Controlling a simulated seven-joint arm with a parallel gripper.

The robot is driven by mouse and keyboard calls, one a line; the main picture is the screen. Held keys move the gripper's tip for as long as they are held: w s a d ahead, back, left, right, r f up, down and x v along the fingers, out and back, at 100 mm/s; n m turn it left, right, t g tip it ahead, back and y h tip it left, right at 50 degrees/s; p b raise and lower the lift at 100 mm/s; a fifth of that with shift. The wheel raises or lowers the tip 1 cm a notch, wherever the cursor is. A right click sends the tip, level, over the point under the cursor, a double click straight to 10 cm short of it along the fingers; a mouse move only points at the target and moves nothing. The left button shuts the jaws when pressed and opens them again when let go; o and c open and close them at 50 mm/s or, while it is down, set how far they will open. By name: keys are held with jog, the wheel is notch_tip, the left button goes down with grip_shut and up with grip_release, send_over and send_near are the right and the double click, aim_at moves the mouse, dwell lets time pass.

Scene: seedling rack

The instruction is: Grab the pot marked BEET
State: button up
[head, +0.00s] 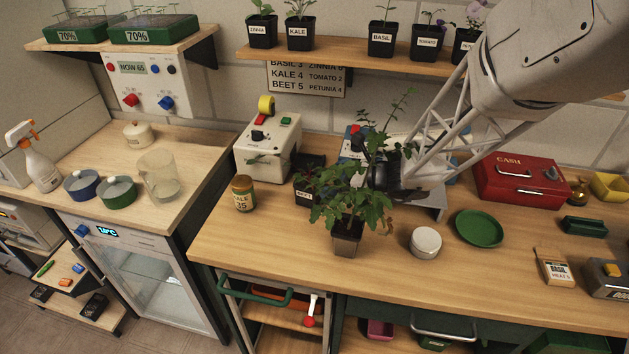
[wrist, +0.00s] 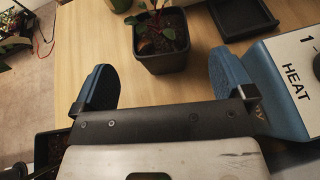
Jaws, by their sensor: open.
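A dark square pot (head: 308,190) stands on the wooden counter in the head view. Its white label is partly covered by leaves, so I cannot read BEET for sure. In the wrist view a dark pot (wrist: 163,58) with reddish stems and green leaves stands upright just ahead of my gripper (wrist: 163,75); it looks like the same pot, with no label showing. The blue fingers are spread on either side of its near part, apart from it. In the head view my gripper (head: 388,178) is low over the counter, its fingers hidden behind foliage.
A tall leafy plant in a dark pot (head: 347,240) stands in front of my gripper. A blue-and-white HEAT box (wrist: 290,70) is close to the right finger; a black tray (wrist: 272,22) lies behind. A jar (head: 243,194), white round tin (head: 425,242) and green saucer (head: 479,228) stand nearby.

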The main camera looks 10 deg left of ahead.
aim_at(313, 181)
dwell(0.3)
jog(key=shift+x, duration=1.3)
jog(key=shift+x, duration=2.6)
jog(key=shift+r, duration=0.15)
jog(key=shift+c, duration=0.3)
jog(key=c, duration=1)
